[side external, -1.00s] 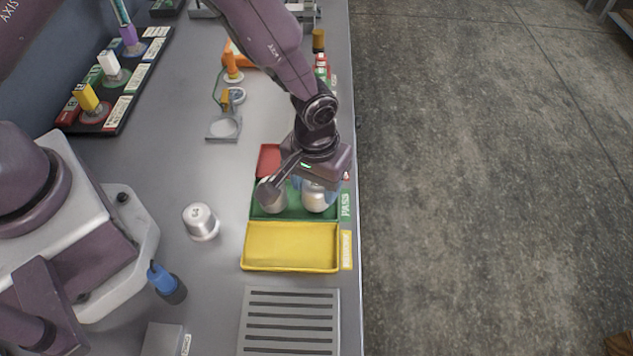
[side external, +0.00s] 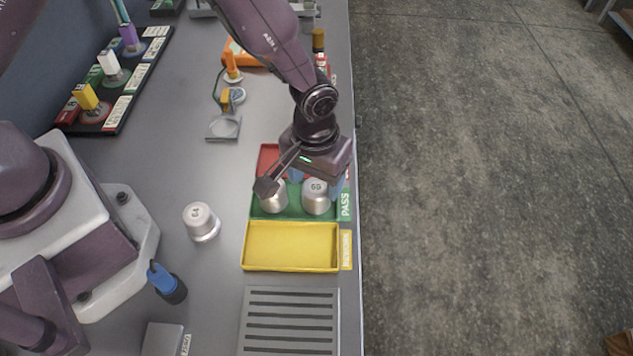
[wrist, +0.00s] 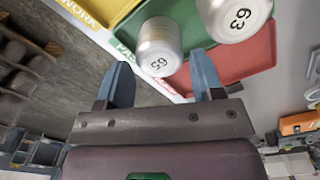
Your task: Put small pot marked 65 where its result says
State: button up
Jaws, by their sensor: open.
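The small pot marked 65 (wrist: 160,48) is a silver metal pot standing upright in the green PASS tray (side external: 292,213). It also shows in the side view (side external: 315,198), at the right end of the tray. My gripper (wrist: 163,82) is open and empty, its blue fingers apart. It is just behind the pot, toward the red tray, and clear of it. A second silver pot marked 63 (wrist: 237,18) stands beside it in the green tray, partly behind my wrist part in the side view (side external: 273,200).
The yellow REWORK tray (side external: 290,246) is empty. A red tray (side external: 267,158) lies beyond the green one, partly hidden by my gripper. Another silver pot (side external: 201,222) stands on the bench at left. A slotted grey plate (side external: 290,318) and a blue-handled item (side external: 166,282) are nearer.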

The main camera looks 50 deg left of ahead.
notch_tip(320, 180, up, 10)
jog(key=shift+a, duration=0.15)
notch_tip(320, 180, up, 6)
jog(key=r, duration=0.1)
send_over(315, 185)
jog(key=a, duration=0.4)
jog(key=s+a+r+m+t+h, duration=0.15)
jog(key=s+a+r+t, duration=0.25)
jog(key=s+a+r, duration=0.45)
jog(key=s+a+r+m+t+y, duration=0.1)
jog(key=s+a+r+m, duration=0.1)
jog(key=s+a+r, duration=0.3)
jog(key=shift+s+a+t+y, duration=0.2)
jog(key=shift+s+t+y, duration=0.15)
jog(key=shift+s, duration=0.5)
